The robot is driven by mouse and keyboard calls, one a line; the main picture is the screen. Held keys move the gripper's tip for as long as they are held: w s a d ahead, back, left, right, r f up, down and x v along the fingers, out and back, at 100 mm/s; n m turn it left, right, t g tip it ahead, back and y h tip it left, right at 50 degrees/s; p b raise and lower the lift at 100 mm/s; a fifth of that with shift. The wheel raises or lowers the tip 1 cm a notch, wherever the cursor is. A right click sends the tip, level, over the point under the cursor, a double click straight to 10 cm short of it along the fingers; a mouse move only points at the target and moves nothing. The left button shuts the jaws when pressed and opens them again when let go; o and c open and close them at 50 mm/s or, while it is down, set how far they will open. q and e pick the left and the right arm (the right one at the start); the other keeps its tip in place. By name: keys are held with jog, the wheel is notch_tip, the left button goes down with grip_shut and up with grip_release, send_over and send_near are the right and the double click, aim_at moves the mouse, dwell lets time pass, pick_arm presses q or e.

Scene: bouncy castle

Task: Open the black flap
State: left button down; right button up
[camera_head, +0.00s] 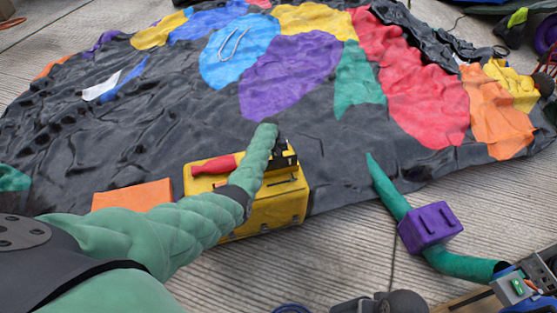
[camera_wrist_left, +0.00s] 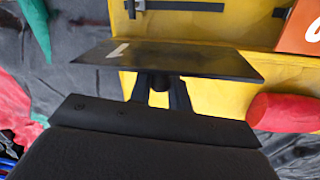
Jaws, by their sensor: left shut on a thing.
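The yellow box (camera_head: 275,208) stands on the dark castle sheet, near its front edge. My left arm reaches over it from the left, and my left gripper (camera_head: 284,152) is at the box's top. In the left wrist view, my left gripper (camera_wrist_left: 159,90) is shut on the edge of the black flap (camera_wrist_left: 165,62), a flat dark plate seen across the yellow box (camera_wrist_left: 215,95). The plate looks tilted away from the box; its hinge is hidden.
A red cylinder (camera_head: 214,164) lies on the box beside my arm. An orange box (camera_head: 132,196) stands to the left. A green tube with a purple block (camera_head: 430,228) lies to the right. The coloured sheet (camera_head: 300,75) spreads behind, wrinkled.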

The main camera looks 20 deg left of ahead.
pick_arm(q)
jog(key=shift+w+a+f+g+h+b, duration=0.1)
jog(key=shift+w+f+g+h+b, duration=0.05)
jog(key=shift+w+g+h+b, duration=0.15)
dwell(0.5)
jog(key=c, duration=1.4)
grip_release()
jog(key=shift+o, duration=0.2)
jog(key=v, duration=0.7)
jog(key=shift+r, duration=0.35)
jog(key=shift+a, duration=0.1)
